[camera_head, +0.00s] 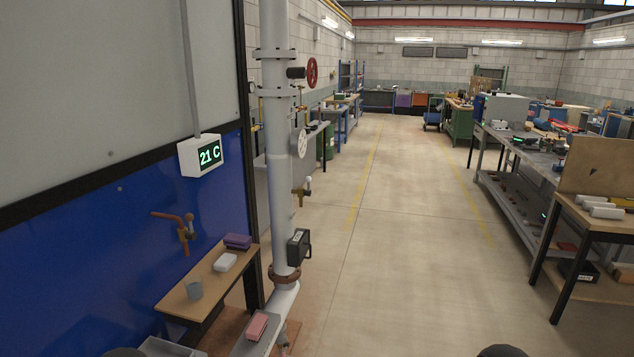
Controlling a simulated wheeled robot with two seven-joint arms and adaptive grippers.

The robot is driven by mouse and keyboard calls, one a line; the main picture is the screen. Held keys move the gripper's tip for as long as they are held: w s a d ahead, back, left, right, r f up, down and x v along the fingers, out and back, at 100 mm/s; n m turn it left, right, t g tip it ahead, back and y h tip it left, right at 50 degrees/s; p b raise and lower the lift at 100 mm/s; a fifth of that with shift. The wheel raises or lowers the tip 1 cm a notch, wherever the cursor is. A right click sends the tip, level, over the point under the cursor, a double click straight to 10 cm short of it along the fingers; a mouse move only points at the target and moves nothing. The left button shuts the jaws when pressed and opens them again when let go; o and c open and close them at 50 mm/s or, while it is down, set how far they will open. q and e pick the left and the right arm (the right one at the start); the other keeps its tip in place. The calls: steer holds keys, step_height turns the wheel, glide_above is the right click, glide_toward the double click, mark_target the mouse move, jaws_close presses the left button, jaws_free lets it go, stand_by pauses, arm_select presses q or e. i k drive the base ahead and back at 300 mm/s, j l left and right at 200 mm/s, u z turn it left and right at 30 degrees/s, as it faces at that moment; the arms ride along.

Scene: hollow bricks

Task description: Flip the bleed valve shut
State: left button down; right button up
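A thick grey vertical pipe (278,150) stands left of centre, with flanges and fittings along it. A small brass valve (299,198) with a pale-tipped lever sits on its right side, below a round white gauge (301,143). I take this for the bleed valve; its lever seems to point up, but it is too small to tell whether it is open or shut. A copper tap (186,232) on the blue wall panel is another valve-like fitting. Neither gripper is in view; only dark rounded parts, probably mine, show at the bottom edge.
A red handwheel (312,72) is higher on the pipework. A black box (299,246) juts from the pipe's lower right. A small wooden table (207,279) with a cup and blocks stands at left. The floor (410,250) right of the pipe is clear; workbenches (520,160) line the right.

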mark_target(308, 192)
steer(key=i+l+u, duration=0.1)
steer(key=i+l, duration=1.45)
steer(key=i+l+u, duration=0.15)
steer(key=i+l, duration=0.6)
steer(key=l, duration=0.2)
